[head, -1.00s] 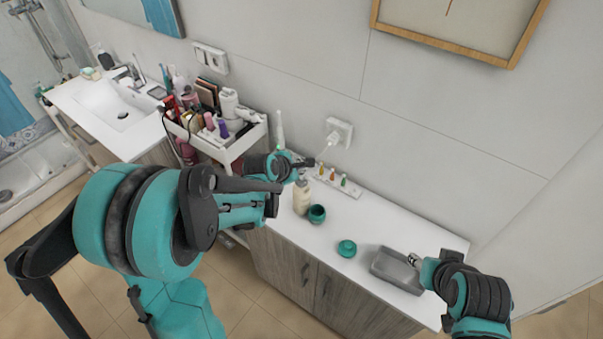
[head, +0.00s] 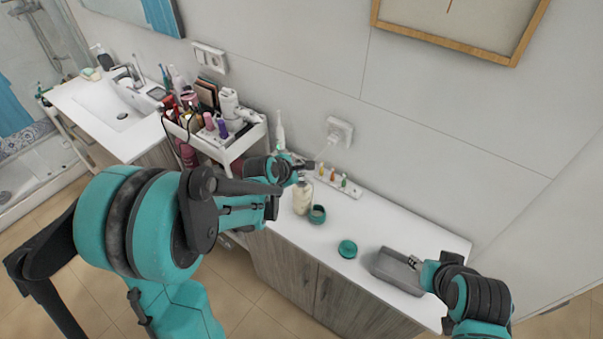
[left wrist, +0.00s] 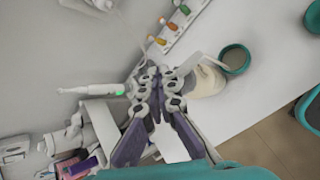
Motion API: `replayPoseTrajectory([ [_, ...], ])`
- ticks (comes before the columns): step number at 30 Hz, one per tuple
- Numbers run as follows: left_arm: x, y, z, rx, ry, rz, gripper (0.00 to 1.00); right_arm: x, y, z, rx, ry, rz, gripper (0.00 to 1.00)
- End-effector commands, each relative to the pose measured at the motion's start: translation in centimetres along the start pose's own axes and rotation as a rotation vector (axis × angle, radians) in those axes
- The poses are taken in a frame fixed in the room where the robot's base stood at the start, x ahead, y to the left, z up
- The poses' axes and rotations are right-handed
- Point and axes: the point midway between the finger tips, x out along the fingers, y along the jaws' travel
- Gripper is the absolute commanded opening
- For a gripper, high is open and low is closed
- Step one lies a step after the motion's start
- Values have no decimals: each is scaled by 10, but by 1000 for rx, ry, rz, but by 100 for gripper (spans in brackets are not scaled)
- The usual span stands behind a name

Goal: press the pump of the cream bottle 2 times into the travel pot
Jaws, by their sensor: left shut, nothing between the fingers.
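The cream bottle (head: 303,199), pale with its top partly hidden by my left gripper, stands upright on the white counter. The teal travel pot (head: 318,215) stands open close beside it, to the right. Contact with the pump is unclear. My right gripper (head: 415,262) is at a grey tray; its jaws are unclear.
A round teal lid (head: 347,249) lies between pot and grey tray (head: 388,268). A rack of small coloured bottles (head: 338,182) stands at the wall, near a socket (head: 339,131). A crowded cart (head: 213,146) stands left. Bare counter surrounds the lid.

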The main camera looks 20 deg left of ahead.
Motion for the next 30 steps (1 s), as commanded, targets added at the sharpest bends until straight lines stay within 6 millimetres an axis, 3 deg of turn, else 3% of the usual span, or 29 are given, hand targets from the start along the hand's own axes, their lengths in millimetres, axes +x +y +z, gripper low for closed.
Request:
replayPoseTrajectory([
  [13,0,0,0,0,1,-1,0,0,0,0,0,0,0,40],
  [30,-17,12,12,0,0,0,0,-14,0,-10,0,0,0,40],
])
